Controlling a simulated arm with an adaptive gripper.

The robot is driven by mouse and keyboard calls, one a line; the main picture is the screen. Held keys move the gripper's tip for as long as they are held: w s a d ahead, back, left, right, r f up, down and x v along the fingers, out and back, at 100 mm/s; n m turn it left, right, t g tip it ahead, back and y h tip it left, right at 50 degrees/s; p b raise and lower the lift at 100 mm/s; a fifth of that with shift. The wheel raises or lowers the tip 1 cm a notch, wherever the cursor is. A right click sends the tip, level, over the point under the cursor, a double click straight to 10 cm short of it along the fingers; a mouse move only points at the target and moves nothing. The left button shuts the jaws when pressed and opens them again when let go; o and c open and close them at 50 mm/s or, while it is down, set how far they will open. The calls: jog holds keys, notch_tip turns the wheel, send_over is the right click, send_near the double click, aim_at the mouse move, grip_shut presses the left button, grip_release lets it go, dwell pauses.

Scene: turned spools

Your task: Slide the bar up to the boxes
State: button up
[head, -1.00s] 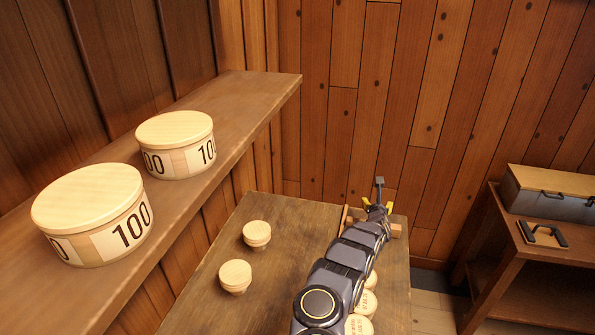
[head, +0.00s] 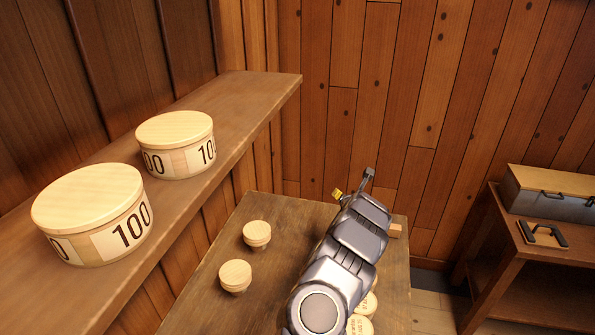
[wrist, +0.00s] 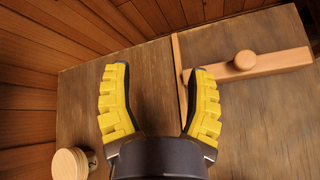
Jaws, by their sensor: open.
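The pale wooden bar with a round knob (wrist: 244,62) lies on the table in the wrist view, right of my gripper (wrist: 160,70). A thin wooden strip (wrist: 177,62) crosses its left end. In the head view only the bar's right end (head: 395,230) shows; my arm hides the rest. My gripper is open and empty above the table, its yellow fingers apart, the right one overlapping the strip in the picture. Round boxes marked 100 (head: 96,215) stand on the shelf. Small round pieces with printed tops (head: 360,325) stand on the table, partly behind my arm.
Two plain round wooden pieces, one farther (head: 257,233) and one nearer (head: 235,276), stand on the table's left. The shelf (head: 255,92) runs along the left wall. A side bench (head: 500,225) with a case (head: 550,195) stands right. The table (head: 300,215) is bare at its far left.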

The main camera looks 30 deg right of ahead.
jog(key=s+a+r+m+g+y, duration=0.1)
jog(key=a+r+m+y, duration=0.4)
jog(key=a+r, duration=1.1)
jog(key=shift+a+r+m, duration=0.3)
jog(key=shift+a+r, duration=0.05)
jog(key=shift+a, duration=0.2)
